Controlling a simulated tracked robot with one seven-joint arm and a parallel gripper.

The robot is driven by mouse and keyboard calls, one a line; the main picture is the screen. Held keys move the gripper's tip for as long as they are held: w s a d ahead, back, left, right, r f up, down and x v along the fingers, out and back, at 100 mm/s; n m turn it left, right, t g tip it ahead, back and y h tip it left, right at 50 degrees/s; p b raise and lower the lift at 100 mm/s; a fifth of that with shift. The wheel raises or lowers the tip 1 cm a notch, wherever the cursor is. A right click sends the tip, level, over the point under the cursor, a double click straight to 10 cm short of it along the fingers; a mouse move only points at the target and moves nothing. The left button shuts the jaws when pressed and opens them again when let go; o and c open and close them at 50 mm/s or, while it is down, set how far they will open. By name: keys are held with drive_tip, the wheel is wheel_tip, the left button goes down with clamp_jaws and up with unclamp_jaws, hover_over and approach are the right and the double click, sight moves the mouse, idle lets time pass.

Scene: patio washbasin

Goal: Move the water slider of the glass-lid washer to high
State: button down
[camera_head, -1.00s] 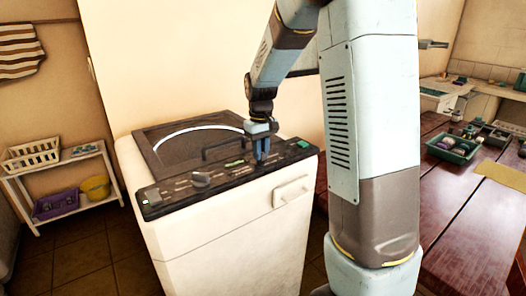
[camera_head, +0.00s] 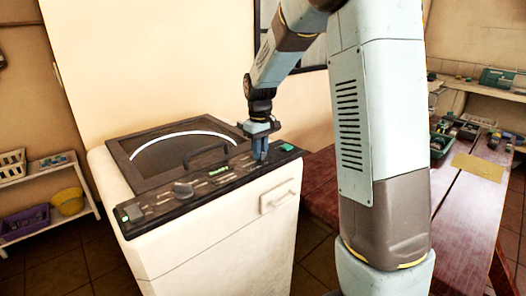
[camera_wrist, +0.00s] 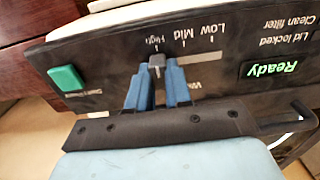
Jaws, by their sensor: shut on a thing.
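The glass-lid washer (camera_head: 205,225) is a cream top-loader with a dark glass lid (camera_head: 170,155) and a black control panel (camera_head: 140,220). In the wrist view, upside down, the panel has a water scale marked Low, Mid and High. The small grey slider knob (camera_wrist: 157,61) sits by the High mark, at the end of its pale slot (camera_wrist: 205,56). My gripper (camera_wrist: 158,75) has its two blue fingers shut on the knob, one on each side. In the head view my gripper (camera_head: 261,155) is down at the panel's right part, hiding the knob.
A green start button (camera_wrist: 67,78) is beside the slider, past the High end. A lit green Ready display (camera_wrist: 275,69) is on the other side. A wooden table (camera_head: 465,195) is at right.

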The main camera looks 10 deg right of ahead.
drive_tip(key=shift+s+d+f, duration=0.15)
drive_tip(key=shift+d+f, duration=0.05)
drive_tip(key=shift+d, duration=0.15)
drive_tip(key=c, duration=1.4)
unclamp_jaws()
drive_tip(key=o, duration=0.4)
drive_tip(key=shift+c, duration=0.2)
drive_tip(key=shift+a+r, duration=0.1)
drive_tip(key=shift+r, duration=0.25)
wheel_tip(320, 180, up, 13)
